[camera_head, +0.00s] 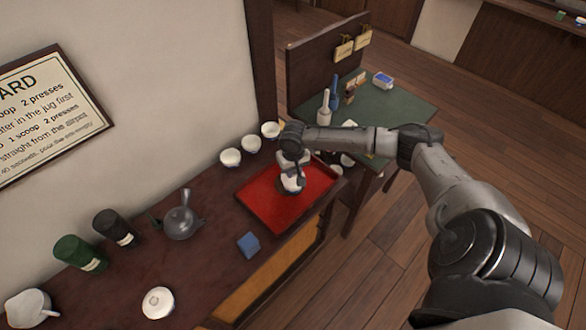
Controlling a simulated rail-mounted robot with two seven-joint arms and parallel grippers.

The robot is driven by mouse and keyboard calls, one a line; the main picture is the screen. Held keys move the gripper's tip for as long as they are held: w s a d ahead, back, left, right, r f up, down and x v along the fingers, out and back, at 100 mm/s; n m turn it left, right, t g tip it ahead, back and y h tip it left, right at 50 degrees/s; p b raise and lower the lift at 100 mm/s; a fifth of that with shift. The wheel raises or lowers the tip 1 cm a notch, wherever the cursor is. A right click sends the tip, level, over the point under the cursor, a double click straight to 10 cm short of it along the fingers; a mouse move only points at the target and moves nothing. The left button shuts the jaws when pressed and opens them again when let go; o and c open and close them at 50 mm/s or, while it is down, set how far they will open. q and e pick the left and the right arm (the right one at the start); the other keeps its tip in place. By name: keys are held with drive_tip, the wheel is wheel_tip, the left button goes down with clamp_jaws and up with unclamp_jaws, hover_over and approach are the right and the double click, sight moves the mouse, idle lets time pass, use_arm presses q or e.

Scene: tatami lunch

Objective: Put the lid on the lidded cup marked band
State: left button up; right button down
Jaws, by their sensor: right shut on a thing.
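My right gripper (291,172) reaches in from the right and points down over the red tray (262,216). It is shut on a small white piece at the lidded cup with a dark blue band (292,185), which is on the tray. The fingers hide much of it, so I cannot tell whether the piece is the lid or the cup's top, or whether it sits flat. A round white lidded piece with a small knob (158,302) is at the front left of the dark counter. My left gripper is not in view.
Three white cups (251,143) stand behind the tray. A grey teapot (181,221), a green canister (80,253), a black canister (115,228), a white jug (28,308) and a blue block (248,244) share the counter. A green-topped table (395,100) stands at the right.

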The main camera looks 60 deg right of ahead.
drive_tip(key=shift+p, duration=0.3)
idle(0.6)
drive_tip(key=shift+p, duration=0.5)
idle(0.9)
drive_tip(key=shift+p, duration=0.5)
drive_tip(key=shift+f, duration=0.1)
idle(0.8)
drive_tip(key=shift+p, duration=0.55)
drive_tip(key=shift+f, duration=0.1)
idle(0.3)
idle(0.4)
